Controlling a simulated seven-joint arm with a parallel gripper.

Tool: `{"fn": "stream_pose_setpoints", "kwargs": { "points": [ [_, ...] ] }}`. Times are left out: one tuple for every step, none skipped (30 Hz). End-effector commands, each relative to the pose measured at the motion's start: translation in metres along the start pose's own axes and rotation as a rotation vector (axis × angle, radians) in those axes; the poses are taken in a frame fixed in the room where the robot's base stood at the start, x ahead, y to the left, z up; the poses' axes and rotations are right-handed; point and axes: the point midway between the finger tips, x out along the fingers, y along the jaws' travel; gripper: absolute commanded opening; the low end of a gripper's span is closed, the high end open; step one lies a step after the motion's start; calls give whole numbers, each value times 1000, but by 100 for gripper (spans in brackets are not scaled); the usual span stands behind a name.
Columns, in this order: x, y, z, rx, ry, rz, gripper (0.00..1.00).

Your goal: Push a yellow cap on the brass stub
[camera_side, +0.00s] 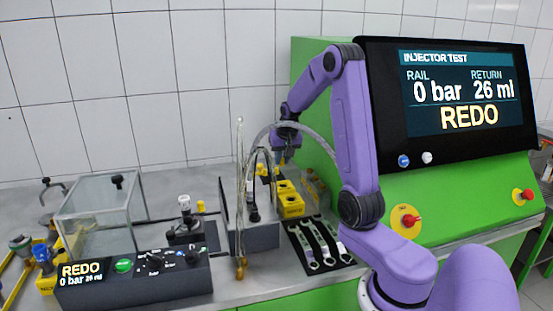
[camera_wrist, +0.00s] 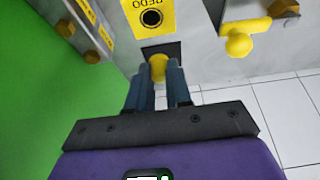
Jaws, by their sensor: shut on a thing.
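My gripper (camera_wrist: 158,76) points down over the back of the bench, between the clear tubes and the green cabinet. It also shows small in the side view (camera_side: 284,158). Its two blue-grey fingers are shut on a small yellow cap (camera_wrist: 158,65), whose rounded end shows between the fingertips. A dark patch lies behind the cap in the wrist view. I cannot surely pick out the brass stub; a brass-coloured fitting (camera_side: 241,268) hangs at the tubes' lower end in the side view. Whether the cap touches anything below is unclear.
Several yellow blocks (camera_side: 291,205) stand near my gripper, beside wrenches on a black mat (camera_side: 341,252). A yellow ball-like piece (camera_wrist: 240,44) is right of the fingers. A grey tube box (camera_side: 258,237), clear tank (camera_side: 97,218) and control box (camera_side: 135,284) stand left. The screen (camera_side: 465,90) reads REDO.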

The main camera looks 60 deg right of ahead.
Motion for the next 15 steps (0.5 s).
{"fn": "stream_pose_setpoints", "kwargs": {
  "points": [
    [-5,1,3,0,2,0,0],
    [-7,1,5,0,1,0,0],
    [-10,2,7,0,2,0,0],
    [-11,2,9,0,2,0,0],
    [-12,2,10,0,1,0,0],
    [-14,3,11,0,2,0,0],
    [-16,3,11,0,3,0,0],
    [-19,3,11,0,3,0,0],
    [-23,3,10,0,3,0,0],
    [-26,3,8,0,5,0,0],
    [-31,3,6,1,6,0,0],
    [-39,3,3,2,8,-1,0],
    [-44,3,1,2,7,-1,0],
    [-48,3,-2,1,7,-1,0],
    [-55,3,-5,1,7,-1,0]
  ]
}}
